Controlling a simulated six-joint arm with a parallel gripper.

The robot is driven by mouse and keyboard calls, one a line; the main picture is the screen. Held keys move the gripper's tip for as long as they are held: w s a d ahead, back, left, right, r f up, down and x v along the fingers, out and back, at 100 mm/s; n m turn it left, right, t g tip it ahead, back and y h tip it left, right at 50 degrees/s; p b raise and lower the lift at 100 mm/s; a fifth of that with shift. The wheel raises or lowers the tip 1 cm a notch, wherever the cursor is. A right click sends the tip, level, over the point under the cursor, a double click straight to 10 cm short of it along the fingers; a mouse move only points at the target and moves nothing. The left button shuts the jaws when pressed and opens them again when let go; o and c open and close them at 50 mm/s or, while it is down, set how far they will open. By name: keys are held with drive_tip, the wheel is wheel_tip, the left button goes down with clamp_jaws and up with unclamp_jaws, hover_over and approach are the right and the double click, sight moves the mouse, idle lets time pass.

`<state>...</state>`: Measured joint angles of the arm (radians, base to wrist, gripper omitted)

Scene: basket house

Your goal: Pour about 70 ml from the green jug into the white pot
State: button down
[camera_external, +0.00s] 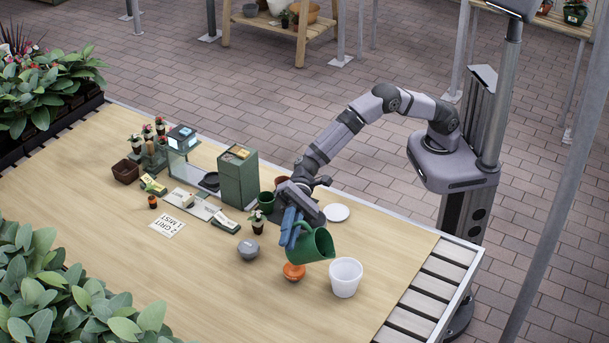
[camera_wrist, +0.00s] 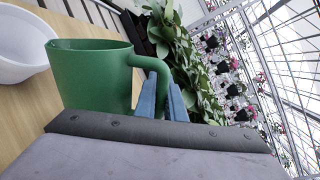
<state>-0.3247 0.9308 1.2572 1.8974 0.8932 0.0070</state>
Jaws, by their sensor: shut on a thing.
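The green jug (camera_external: 311,246) is held above the table in the external view, tilted with its mouth toward the white pot. My gripper (camera_external: 291,227) is shut on the jug's handle; its blue fingers (camera_wrist: 165,98) close on the handle in the wrist view, where the jug (camera_wrist: 92,80) fills the left middle. The white pot (camera_external: 346,278) stands upright on the table to the right of and below the jug. It also shows at the left edge of the wrist view (camera_wrist: 22,48). No stream of liquid is visible, and the levels inside the jug and pot cannot be seen.
An orange object (camera_external: 294,271) sits below the jug, left of the pot. A grey round object (camera_external: 248,249) and a small potted plant (camera_external: 257,223) stand farther left. A white saucer (camera_external: 336,212) lies behind the jug. The table's front middle is clear.

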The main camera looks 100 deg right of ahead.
sight(299, 223)
drive_tip(key=shift+s+a+r+n+b, duration=0.15)
drive_tip(key=shift+s+a+n+b, duration=0.2)
drive_tip(key=shift+s+n, duration=0.25)
drive_tip(key=shift+s+a+r+n, duration=0.1)
drive_tip(key=shift+s+r+n, duration=0.1)
drive_tip(key=shift+r+n, duration=0.15)
idle(0.3)
drive_tip(key=shift+s+a+r+n+t+h, duration=0.2)
drive_tip(key=shift+s+r+n+t+h, duration=0.15)
drive_tip(key=shift+r+n+h, duration=0.1)
idle(1.1)
drive_tip(key=shift+s+a+r+n+b, duration=0.2)
drive_tip(key=shift+s+b, duration=0.25)
drive_tip(key=shift+b, duration=0.3)
drive_tip(key=shift+s+a+r+n+b, duration=0.1)
drive_tip(key=shift+s+a+n+b, duration=0.25)
drive_tip(key=shift+b, duration=0.4)
